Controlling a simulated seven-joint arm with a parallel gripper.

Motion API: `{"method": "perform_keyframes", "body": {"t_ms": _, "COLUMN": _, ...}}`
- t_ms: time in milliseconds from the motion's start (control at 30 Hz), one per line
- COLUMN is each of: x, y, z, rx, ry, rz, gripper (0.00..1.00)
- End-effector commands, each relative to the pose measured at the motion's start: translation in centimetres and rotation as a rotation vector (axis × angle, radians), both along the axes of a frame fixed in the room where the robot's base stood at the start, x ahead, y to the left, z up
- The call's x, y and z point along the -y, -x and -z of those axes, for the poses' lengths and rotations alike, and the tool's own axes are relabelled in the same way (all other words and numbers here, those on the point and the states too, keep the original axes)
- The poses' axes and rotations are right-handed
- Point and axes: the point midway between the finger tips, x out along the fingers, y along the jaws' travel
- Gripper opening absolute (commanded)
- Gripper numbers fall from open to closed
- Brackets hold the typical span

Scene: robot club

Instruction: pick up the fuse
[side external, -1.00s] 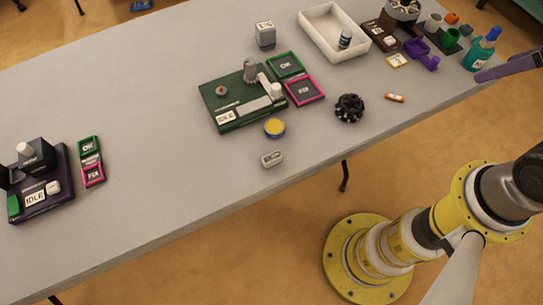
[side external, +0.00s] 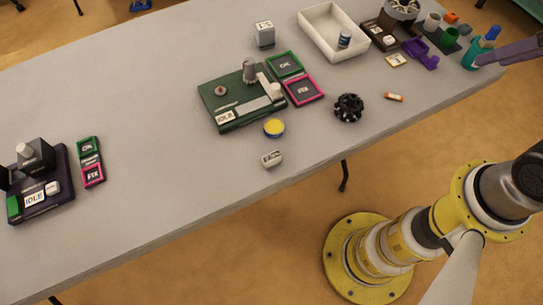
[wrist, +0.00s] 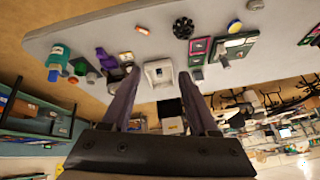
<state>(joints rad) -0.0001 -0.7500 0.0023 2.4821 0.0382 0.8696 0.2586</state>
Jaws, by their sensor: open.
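The fuse (side external: 394,97) is a small orange and white cylinder lying on the grey table near its front right edge. It also shows small near the top of the wrist view (wrist: 142,30). My gripper is only partly in the side view, where a purple finger (side external: 510,52) enters from the right edge, to the right of the fuse and apart from it. In the wrist view my gripper (wrist: 160,73) has its two fingers spread, with no object held between them.
A black toothed wheel (side external: 348,108) lies left of the fuse. A purple part (side external: 421,53), a yellow tag (side external: 397,61) and a white tray (side external: 334,35) lie behind. A teal bottle (side external: 471,61) stands by my finger. The table around the fuse is bare.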

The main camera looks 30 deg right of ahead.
Motion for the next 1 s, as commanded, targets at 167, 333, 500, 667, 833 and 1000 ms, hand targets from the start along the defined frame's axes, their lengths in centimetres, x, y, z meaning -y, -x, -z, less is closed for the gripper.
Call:
{"method": "perform_keyframes", "body": {"t_ms": 167, "x": -2.7, "y": -4.3, "z": -2.2, "rx": -0.001, "ry": -0.331, "rz": 0.335, "gripper": 0.6}}
{"method": "perform_keyframes", "body": {"t_ms": 333, "x": -7.5, "y": -10.0, "z": -2.0, "rx": -0.153, "ry": -0.64, "rz": 0.646, "gripper": 0.6}}
{"method": "perform_keyframes", "body": {"t_ms": 500, "x": -13.9, "y": -14.9, "z": 1.1, "rx": -0.37, "ry": -0.821, "rz": 0.932, "gripper": 0.6}}
{"method": "perform_keyframes", "body": {"t_ms": 667, "x": -20.2, "y": -17.2, "z": 6.4, "rx": -0.556, "ry": -0.844, "rz": 1.126, "gripper": 0.6}}
{"method": "perform_keyframes", "body": {"t_ms": 833, "x": -25.0, "y": -16.5, "z": 12.3, "rx": -0.678, "ry": -0.748, "rz": 1.171, "gripper": 0.6}}
{"method": "perform_keyframes", "body": {"t_ms": 1000, "x": -26.8, "y": -14.5, "z": 15.8, "rx": -0.731, "ry": -0.651, "rz": 1.156, "gripper": 0.6}}
